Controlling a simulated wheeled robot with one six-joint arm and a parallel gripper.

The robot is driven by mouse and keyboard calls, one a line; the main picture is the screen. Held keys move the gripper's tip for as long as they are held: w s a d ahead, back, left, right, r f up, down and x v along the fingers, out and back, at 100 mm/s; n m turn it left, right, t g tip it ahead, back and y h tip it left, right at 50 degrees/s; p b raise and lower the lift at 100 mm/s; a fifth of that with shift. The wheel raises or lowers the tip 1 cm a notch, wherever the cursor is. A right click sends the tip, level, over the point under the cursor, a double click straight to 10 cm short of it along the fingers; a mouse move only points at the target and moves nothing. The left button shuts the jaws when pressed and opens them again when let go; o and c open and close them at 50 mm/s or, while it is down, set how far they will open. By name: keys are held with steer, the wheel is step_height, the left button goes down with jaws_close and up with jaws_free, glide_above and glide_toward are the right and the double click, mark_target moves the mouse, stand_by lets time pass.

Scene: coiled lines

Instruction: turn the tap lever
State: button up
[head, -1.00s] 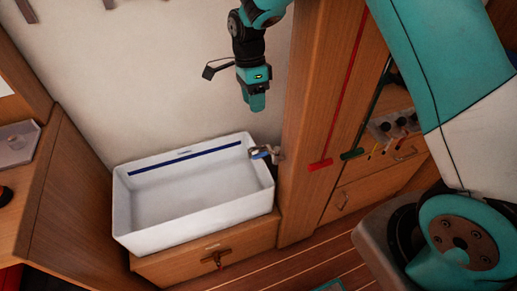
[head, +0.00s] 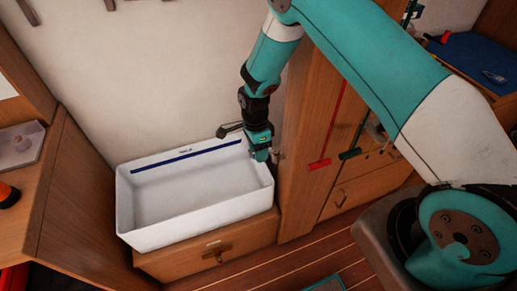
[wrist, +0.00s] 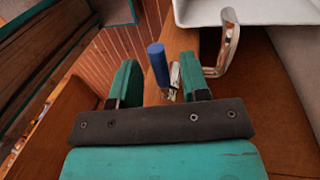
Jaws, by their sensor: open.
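The tap has a blue lever (wrist: 158,66) and a bent chrome spout (wrist: 226,45), both clear in the wrist view. The lever appears between the two teal fingers of my gripper (wrist: 159,70), nearer the left one, with a gap visible on each side. My gripper is open; I cannot tell whether the lever lies at fingertip depth. In the head view my gripper (head: 261,153) is over the right rim of the white sink (head: 190,208) and hides most of the tap. A small part of the tap (head: 278,155) shows just right of it.
A wooden post (head: 301,140) stands close on the right of the sink. A wooden cabinet (head: 215,250) is under the sink. A wooden side panel (head: 82,205) stands at left.

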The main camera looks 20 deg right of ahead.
jaws_close()
steer(key=shift+s, duration=0.1)
steer(key=shift+s+d+n+h+b, duration=0.15)
steer(key=shift+s+n, duration=0.35)
steer(key=shift+n, duration=0.6)
steer(key=shift+s+d+n+h+b, duration=0.1)
steer(key=shift+s+n+h, duration=0.3)
steer(key=shift+n, duration=0.7)
steer(key=shift+s+d+n+h+b, duration=0.15)
steer(key=shift+s+n, duration=0.45)
steer(key=shift+n, duration=0.5)
jaws_free()
